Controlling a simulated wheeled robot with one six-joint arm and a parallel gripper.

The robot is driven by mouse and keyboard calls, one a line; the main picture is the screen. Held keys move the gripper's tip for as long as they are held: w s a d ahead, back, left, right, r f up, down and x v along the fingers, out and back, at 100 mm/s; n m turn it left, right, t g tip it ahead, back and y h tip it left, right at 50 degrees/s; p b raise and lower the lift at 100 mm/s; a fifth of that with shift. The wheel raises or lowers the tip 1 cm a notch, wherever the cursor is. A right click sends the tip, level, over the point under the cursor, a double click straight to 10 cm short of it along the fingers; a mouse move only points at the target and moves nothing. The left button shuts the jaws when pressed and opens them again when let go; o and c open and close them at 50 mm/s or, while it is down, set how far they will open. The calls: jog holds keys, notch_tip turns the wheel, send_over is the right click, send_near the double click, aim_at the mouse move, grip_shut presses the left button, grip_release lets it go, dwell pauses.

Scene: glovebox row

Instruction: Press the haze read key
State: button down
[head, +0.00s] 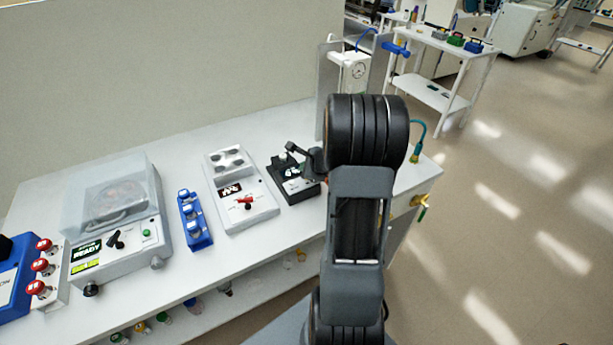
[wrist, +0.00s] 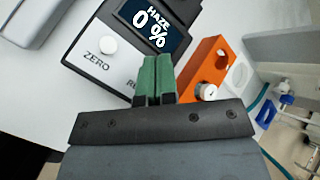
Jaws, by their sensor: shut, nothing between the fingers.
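The haze meter (wrist: 88,62) is in the wrist view, with a black body and a pale front panel. Its dark display (wrist: 152,27) reads "HAZE 0 %". A round white key (wrist: 107,47) sits by the word "ZERO". A second label beginning "RE" is cut off by my gripper, and any key beside it is hidden behind the fingers. My gripper (wrist: 157,61) is shut and empty, its green fingertips together over the panel just below the display. I cannot tell whether they touch it. In the head view my arm hides the gripper.
An orange block (wrist: 205,62) with a round white-faced part stands close right of the fingers. In the head view, a white bench (head: 120,183) carries a clear-lidded machine (head: 118,235), a blue rack (head: 194,222), a white unit (head: 240,190) and a black device (head: 293,183).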

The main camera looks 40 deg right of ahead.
jog(key=shift+f, duration=0.15)
dwell(0.5)
jog(key=shift+f+b, duration=0.3)
jog(key=shift+b, duration=0.35)
jog(key=shift+f+b, duration=0.35)
jog(key=shift+b, duration=0.1)
dwell(0.4)
jog(key=shift+r, duration=0.1)
dwell(0.3)
jog(key=shift+r+p, duration=0.6)
jog(key=shift+r, duration=0.15)
notch_tip(320, 180, up, 5)
jog(key=p, duration=0.4)
dwell(1.0)
